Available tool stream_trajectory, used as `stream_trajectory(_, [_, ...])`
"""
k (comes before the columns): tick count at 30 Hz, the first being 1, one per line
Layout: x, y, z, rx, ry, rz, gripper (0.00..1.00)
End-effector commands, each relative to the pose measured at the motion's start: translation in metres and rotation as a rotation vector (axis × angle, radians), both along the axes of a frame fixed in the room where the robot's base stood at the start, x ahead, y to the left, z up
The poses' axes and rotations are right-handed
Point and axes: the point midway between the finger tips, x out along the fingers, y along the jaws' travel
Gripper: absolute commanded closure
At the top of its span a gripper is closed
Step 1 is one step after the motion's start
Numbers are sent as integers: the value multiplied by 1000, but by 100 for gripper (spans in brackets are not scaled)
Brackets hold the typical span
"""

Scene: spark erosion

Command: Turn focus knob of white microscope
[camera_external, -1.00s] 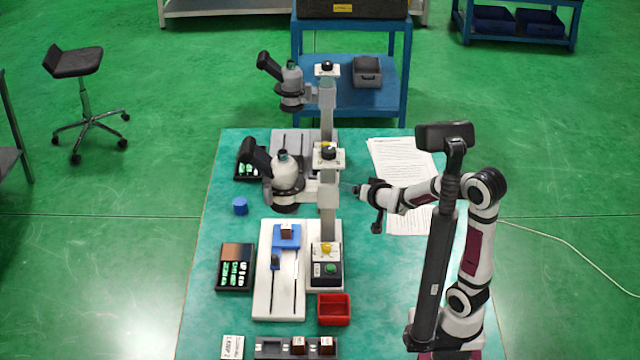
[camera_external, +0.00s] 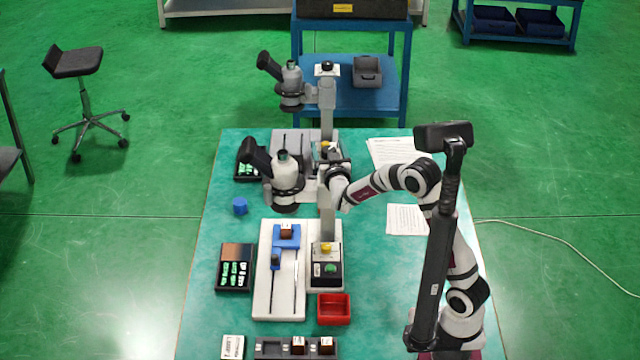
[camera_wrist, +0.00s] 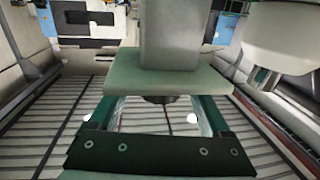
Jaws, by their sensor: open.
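The white microscope's head (camera_external: 286,172) and pale base (camera_external: 263,290) are in the external view, in the nearer half of the table. Its column (camera_external: 327,215) rises on the right of the base. My gripper (camera_external: 331,168) is at the column's top and hides the dark knob there. In the wrist view, a pale plate (camera_wrist: 165,76) on the column (camera_wrist: 172,30) carries the dark knob (camera_wrist: 160,100). My open gripper (camera_wrist: 158,115) has one finger on each side of the knob. I cannot tell whether the fingers touch it.
A second, grey microscope (camera_external: 291,85) stands right behind. A red tray (camera_external: 333,309), a dark control box (camera_external: 236,267) and a blue cap (camera_external: 240,205) lie around the base. Paper sheets (camera_external: 400,152) are on the right.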

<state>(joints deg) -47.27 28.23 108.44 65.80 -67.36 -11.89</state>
Motion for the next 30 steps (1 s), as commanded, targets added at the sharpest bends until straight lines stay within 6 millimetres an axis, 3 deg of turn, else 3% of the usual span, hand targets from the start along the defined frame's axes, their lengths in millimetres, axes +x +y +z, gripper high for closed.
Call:
stream_trajectory(6, [18,3,0,-1,-1,0,18])
stream_trajectory(14, [19,3,0,0,0,0,20])
stream_trajectory(27, [18,3,0,0,0,0,99])
stream_trajectory(30, [18,3,0,0,0,-1,100])
